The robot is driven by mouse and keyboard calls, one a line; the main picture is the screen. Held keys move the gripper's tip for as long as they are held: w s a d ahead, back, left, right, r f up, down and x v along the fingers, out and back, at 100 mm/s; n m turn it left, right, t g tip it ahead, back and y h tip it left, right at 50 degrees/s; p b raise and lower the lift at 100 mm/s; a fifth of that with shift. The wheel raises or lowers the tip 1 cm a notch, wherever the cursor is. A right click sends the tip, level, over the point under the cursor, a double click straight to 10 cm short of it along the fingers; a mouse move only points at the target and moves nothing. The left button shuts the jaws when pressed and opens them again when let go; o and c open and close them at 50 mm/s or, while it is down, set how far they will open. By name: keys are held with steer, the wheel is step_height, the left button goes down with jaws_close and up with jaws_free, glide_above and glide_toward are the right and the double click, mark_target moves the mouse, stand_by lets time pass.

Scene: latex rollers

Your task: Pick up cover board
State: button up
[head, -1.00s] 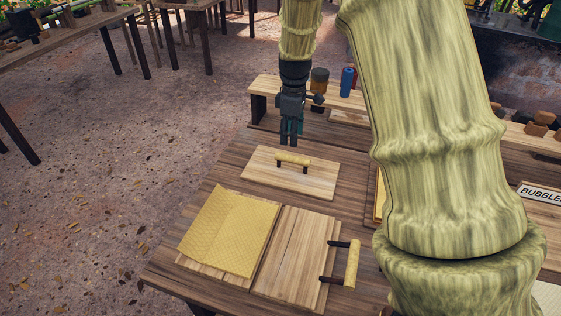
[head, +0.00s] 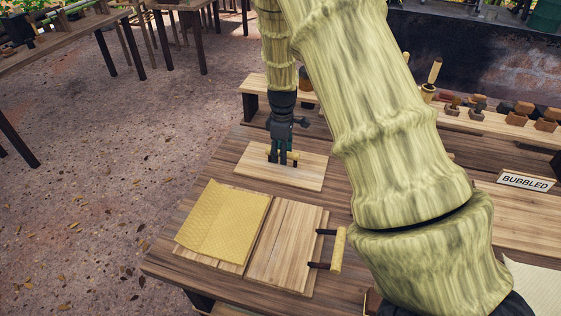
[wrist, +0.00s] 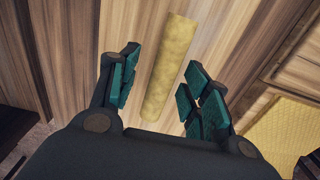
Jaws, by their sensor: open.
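The cover board (head: 308,173) is a light wooden board lying flat on the dark table. Its yellow cylindrical handle (head: 293,155) stands on top. My gripper (head: 280,160) points down over the handle in the head view and hides part of it. In the wrist view the handle (wrist: 171,62) runs between my two teal-padded fingers. They are spread apart, with a gap on each side of the handle. I cannot tell from these frames how far down the handle the fingertips reach.
In front lie a yellow textured sheet (head: 224,222) and a hinged-looking wooden board (head: 284,249) with a side handle (head: 337,249). A raised shelf (head: 257,82) stands behind. My arm hides the table's middle right.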

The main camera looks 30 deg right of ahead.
steer(key=shift+s+r, duration=0.1)
steer(key=shift+s, duration=0.6)
steer(key=shift+w+f, duration=0.6)
steer(key=shift+w, duration=0.15)
steer(key=shift+c, duration=0.5)
steer(key=shift+s+r, duration=0.3)
steer(key=shift+s, duration=0.1)
jaws_close()
steer(key=shift+w+f, duration=0.1)
steer(key=shift+w, duration=0.1)
